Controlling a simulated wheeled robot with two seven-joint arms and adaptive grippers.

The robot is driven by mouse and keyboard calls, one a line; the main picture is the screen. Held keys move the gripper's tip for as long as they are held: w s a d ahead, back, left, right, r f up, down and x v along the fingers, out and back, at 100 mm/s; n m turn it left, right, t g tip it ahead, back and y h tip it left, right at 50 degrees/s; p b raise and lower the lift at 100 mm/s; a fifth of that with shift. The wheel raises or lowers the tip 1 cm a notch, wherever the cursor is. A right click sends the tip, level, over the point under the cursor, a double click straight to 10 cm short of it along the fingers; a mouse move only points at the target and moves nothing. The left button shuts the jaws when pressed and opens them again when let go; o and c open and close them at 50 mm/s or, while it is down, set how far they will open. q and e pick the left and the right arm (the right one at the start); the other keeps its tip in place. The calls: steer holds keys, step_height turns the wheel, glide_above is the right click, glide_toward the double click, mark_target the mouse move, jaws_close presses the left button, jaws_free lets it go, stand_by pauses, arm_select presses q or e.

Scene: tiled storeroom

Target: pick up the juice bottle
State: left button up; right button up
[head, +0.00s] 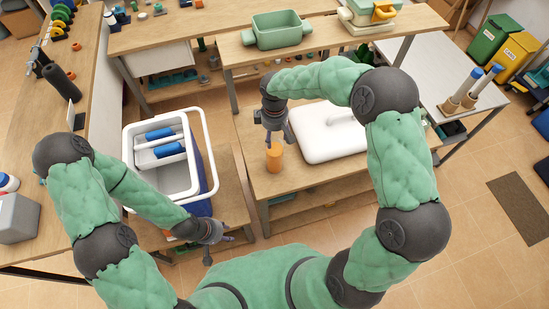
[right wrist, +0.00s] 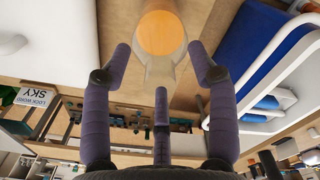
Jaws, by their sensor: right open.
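The juice bottle (head: 274,158) is orange and stands upright on the wooden bench, just left of a white lid. In the right wrist view its orange body (right wrist: 162,33) shows at the top, with a pale see-through part nearer to me. My right gripper (head: 273,138) points down at the bottle's upper end. In the right wrist view its open fingers (right wrist: 160,60) lie on either side of the pale part, with no clear contact. My left gripper (head: 218,236) hangs low near the cooler's front right corner, away from the bottle; its finger opening is unclear.
An open white and blue cooler (head: 210,185) holding blue-and-white items stands left of the bottle. The white lid (head: 312,148) with a handle lies close on its right. A green bin (head: 277,43) sits on the shelf behind. Bare bench shows in front of the bottle.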

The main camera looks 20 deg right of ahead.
steer(key=shift+r, duration=0.1)
jaws_close()
